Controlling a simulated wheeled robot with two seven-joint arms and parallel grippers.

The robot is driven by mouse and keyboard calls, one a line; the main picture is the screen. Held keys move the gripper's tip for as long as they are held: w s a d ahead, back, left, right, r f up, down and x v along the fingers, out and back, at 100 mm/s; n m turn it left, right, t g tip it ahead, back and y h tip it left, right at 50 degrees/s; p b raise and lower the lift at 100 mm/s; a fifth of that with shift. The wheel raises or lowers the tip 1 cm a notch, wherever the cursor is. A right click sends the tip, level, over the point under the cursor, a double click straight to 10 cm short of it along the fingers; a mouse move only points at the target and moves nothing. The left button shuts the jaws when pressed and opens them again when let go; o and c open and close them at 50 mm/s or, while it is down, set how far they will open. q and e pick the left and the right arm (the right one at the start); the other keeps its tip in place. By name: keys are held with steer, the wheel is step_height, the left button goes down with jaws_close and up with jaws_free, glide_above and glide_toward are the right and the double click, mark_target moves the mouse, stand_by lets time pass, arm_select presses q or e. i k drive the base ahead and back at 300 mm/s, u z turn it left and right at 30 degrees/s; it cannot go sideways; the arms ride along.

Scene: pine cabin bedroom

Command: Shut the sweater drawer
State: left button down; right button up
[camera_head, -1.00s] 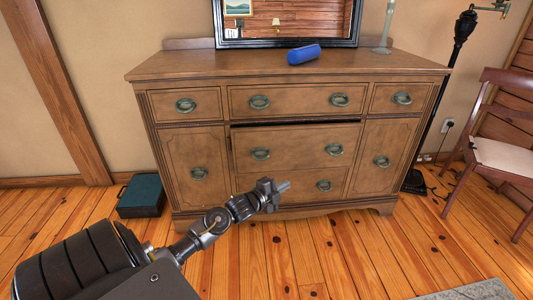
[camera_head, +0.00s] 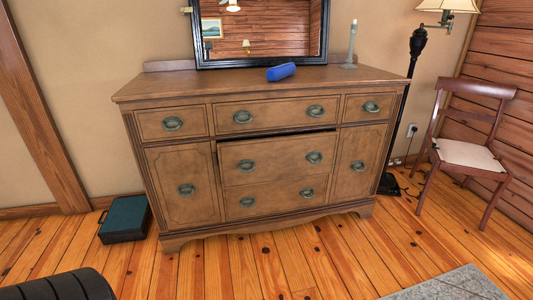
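A brown wooden dresser (camera_head: 160,90) stands against the wall. Its middle-row centre drawer (camera_head: 278,160) sticks out a little, with a dark gap along its top edge and two oval metal pulls. The drawers above and below it look shut. I cannot see inside the gap, so no sweater shows. Neither gripper is in view; only a dark rounded part of my own body shows at the lower left.
A teal case (camera_head: 125,218) lies left on the floor. A floor lamp (camera_head: 416,45), chair (camera_head: 468,153) and grey rug (camera_head: 450,285) are at right. Floor in front is clear.

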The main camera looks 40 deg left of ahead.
mark_target(257, 162)
steer(key=u, duration=0.7)
steer(key=i, duration=1.15)
steer(key=z, duration=0.15)
